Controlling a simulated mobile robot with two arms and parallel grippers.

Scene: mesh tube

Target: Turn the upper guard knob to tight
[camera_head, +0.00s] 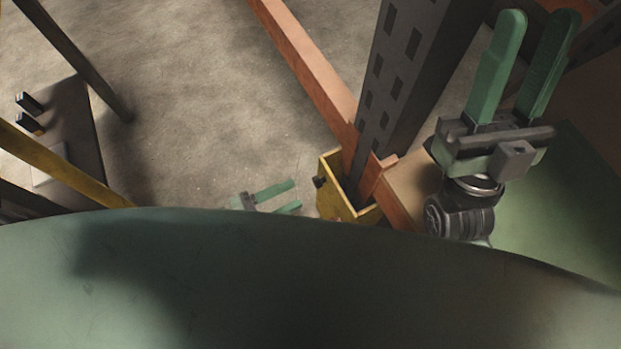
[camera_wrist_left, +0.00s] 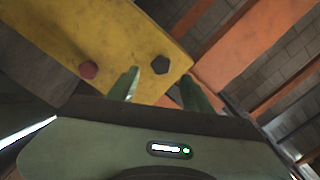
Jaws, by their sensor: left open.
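A yellow guard (camera_head: 334,204) wraps the foot of the grey perforated post, with a dark knob (camera_head: 319,182) on its left side. In the left wrist view the yellow guard (camera_wrist_left: 115,42) fills the top, with a black faceted knob (camera_wrist_left: 160,64) and a red knob (camera_wrist_left: 88,69). I cannot tell which is the upper one. My left gripper (camera_head: 295,195) is open just left of the guard. In its wrist view the black knob appears between and beyond the green fingertips (camera_wrist_left: 160,84), with no visible contact. My right gripper (camera_head: 538,18) is raised at upper right, fingers apart and empty.
The grey perforated post (camera_head: 405,80) and an orange beam (camera_head: 310,70) stand by the guard. A dark bench (camera_head: 60,140) and a yellow rail (camera_head: 65,170) are at left. Open concrete floor (camera_head: 200,100) lies between.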

